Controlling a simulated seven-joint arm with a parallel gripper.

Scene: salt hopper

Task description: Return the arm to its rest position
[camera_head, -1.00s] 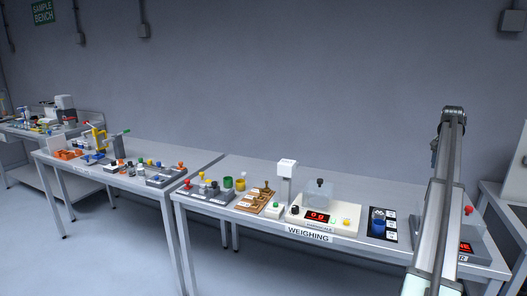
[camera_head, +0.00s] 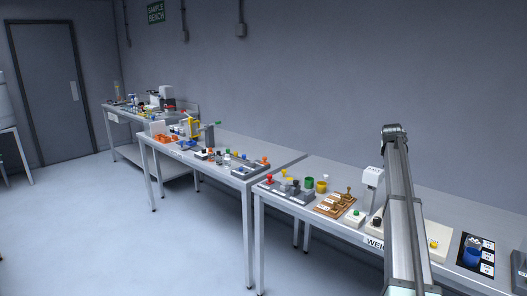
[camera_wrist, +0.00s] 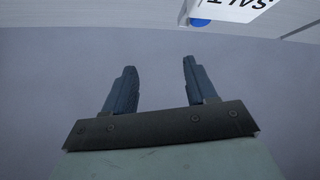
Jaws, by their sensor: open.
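My gripper (camera_wrist: 160,78) shows in the wrist view with its two dark fingers apart and nothing between them. In the head view my arm stands upright at the right, in front of the weighing table (camera_head: 283,205); the gripper itself cannot be made out there. The arm hides part of the white scale (camera_head: 437,240) and part of the table behind it.
The weighing table holds a brown weight block (camera_head: 335,205) and a blue cup (camera_head: 472,256) on a dark mat. A second table (camera_head: 222,141) with small parts stands left. A white label (camera_wrist: 235,8) shows in the wrist view. The left floor is clear.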

